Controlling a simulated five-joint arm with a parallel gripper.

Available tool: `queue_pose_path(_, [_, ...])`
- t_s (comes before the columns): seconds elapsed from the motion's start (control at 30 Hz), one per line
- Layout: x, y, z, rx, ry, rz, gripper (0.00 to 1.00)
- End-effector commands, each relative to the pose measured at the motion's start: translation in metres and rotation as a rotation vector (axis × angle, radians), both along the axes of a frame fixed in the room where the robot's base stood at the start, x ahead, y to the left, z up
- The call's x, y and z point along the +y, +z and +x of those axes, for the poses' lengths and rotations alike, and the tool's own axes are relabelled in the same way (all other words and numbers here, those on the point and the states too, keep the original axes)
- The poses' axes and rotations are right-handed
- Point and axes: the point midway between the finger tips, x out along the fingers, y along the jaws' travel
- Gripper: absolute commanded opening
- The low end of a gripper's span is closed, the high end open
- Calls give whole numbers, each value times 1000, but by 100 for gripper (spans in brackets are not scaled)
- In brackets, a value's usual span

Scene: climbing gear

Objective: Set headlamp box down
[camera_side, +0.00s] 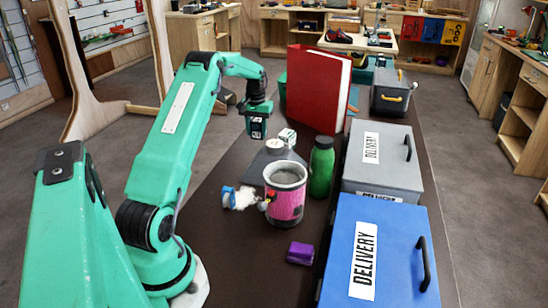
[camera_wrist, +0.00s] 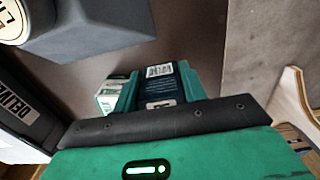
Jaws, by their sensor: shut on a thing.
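The headlamp box is a small dark box with white print. In the side view the headlamp box (camera_side: 257,128) hangs under my gripper (camera_side: 258,108) near the table's left edge. In the wrist view the headlamp box (camera_wrist: 159,82) shows its barcode label between the green fingers of my gripper (camera_wrist: 160,92). My gripper is shut on it. The box's underside and its gap to the table cannot be made out.
A white-and-green box (camera_wrist: 112,94) stands close beside my gripper. A white roll (camera_side: 275,146) sits on a dark grey block (camera_side: 262,162). A green bottle (camera_side: 321,167), pink tin (camera_side: 286,200), red binder (camera_side: 318,88) and grey delivery box (camera_side: 350,180) stand to the right.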

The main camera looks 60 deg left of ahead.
Motion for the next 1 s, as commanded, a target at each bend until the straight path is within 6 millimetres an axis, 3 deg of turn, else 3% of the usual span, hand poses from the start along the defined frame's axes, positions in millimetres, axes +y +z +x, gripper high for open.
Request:
queue_pose_path(0.27, [24,-14,-7,-1,1,1,16])
queue_pose_path(0.53, [24,-19,-7,0,0,0,16])
queue_pose_path(0.8, [23,-47,-7,2,0,-2,16])
queue_pose_path(1.0, [24,-55,-7,-1,0,1,16])
